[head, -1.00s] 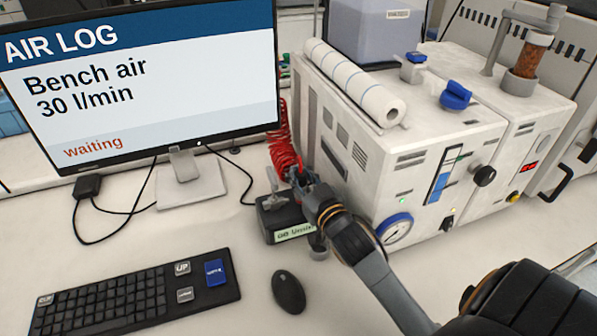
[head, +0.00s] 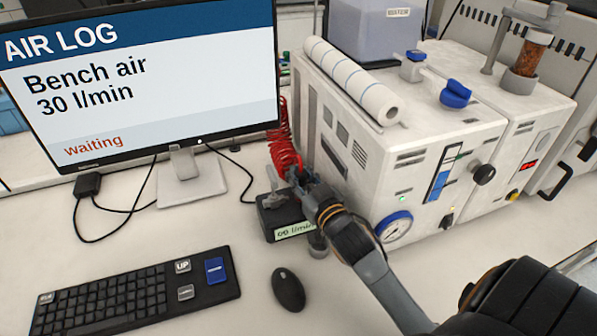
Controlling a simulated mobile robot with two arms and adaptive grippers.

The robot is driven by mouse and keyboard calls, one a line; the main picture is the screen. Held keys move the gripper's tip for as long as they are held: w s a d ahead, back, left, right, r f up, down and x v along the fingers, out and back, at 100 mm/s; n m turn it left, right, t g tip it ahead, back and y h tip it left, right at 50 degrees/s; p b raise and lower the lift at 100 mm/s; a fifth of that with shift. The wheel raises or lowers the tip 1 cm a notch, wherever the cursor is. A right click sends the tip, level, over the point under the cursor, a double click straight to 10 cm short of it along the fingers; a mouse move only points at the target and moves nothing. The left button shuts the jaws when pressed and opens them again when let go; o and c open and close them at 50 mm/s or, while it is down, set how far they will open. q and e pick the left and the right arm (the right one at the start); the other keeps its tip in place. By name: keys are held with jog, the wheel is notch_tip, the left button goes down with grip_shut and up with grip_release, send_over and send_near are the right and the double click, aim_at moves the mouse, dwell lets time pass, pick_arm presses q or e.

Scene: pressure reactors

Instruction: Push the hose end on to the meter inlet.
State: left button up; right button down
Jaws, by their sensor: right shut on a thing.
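The red coiled hose (head: 283,152) hangs between the monitor and the white instrument. Its lower end runs into my right gripper (head: 298,180), which is shut on the hose end. The hose end itself is mostly hidden by the fingers. The meter (head: 272,221) is a dark box with a pale display that seems to read 00 l/min. A grey fitting (head: 273,180) stands at its top left. My right gripper is just above the right part of the meter. The inlet is hidden, so I cannot tell whether the hose end touches it. My left gripper is not in view.
The white instrument (head: 345,190) with a gauge (head: 394,227) stands close to the right of my gripper. The monitor (head: 140,80) reads "waiting". A keyboard (head: 120,290) and mouse (head: 288,290) lie in front.

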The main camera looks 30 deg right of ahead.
jog(key=shift+f+b, duration=0.45)
jog(key=shift+f, duration=0.25)
dwell(0.9)
jog(key=shift+f, duration=0.4)
jog(key=c, duration=1.3)
grip_release()
jog(key=shift+f, duration=0.1)
jog(key=shift+c, duration=0.2)
jog(key=o, duration=0.3)
jog(key=shift+r, duration=0.25)
jog(key=shift+o, duration=0.5)
jog(key=o, duration=0.5)
jog(key=shift+c, duration=0.2)
jog(key=shift+r, duration=0.1)
jog(key=shift+r, duration=0.15)
